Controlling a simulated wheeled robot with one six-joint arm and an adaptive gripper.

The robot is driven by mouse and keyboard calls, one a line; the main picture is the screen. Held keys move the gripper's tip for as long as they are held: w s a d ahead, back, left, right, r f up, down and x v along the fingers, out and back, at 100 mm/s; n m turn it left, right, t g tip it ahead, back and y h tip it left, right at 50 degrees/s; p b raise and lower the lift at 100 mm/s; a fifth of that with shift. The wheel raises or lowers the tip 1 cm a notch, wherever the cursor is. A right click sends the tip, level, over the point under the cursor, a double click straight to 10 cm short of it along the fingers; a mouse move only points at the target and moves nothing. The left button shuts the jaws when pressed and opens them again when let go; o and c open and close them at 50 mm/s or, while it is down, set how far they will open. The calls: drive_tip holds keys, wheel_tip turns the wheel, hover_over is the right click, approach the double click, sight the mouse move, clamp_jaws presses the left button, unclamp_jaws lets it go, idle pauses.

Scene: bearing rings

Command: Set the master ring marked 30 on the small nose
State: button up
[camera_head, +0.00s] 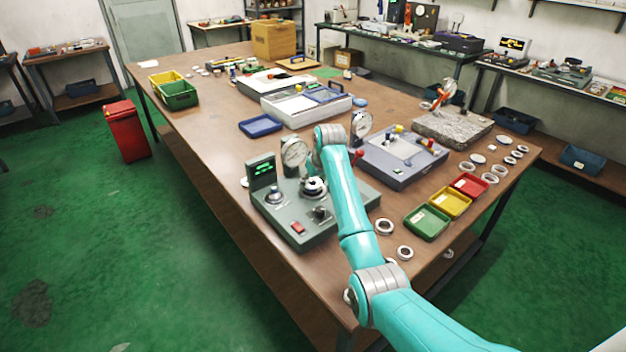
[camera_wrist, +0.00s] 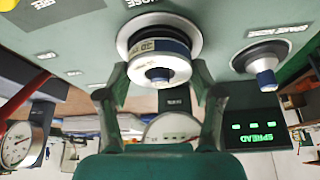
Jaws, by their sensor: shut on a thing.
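The ring marked 30 (camera_wrist: 157,48), a metal ring with a white and blue band, is between my gripper's (camera_wrist: 160,76) two fingers in the wrist view. My gripper is shut on it. The ring is at a round dark seat with a pale rim on the green-grey gauge box (camera_head: 296,232), beside a label ending in "NOSE". The spare nose (camera_wrist: 264,66) stands empty to the right. In the head view the ring and seat (camera_head: 315,187) are small.
A dial gauge (camera_head: 294,152) and a lit display (camera_head: 262,170) stand on the gauge box. Loose rings (camera_head: 384,227) lie to its right. Green (camera_head: 427,223), yellow and red trays and a second grey fixture (camera_head: 398,178) are further right.

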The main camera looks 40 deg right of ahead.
drive_tip(key=shift+f, duration=0.3)
drive_tip(key=o, duration=1.6)
drive_tip(key=shift+f, duration=0.1)
drive_tip(key=v, duration=1.2)
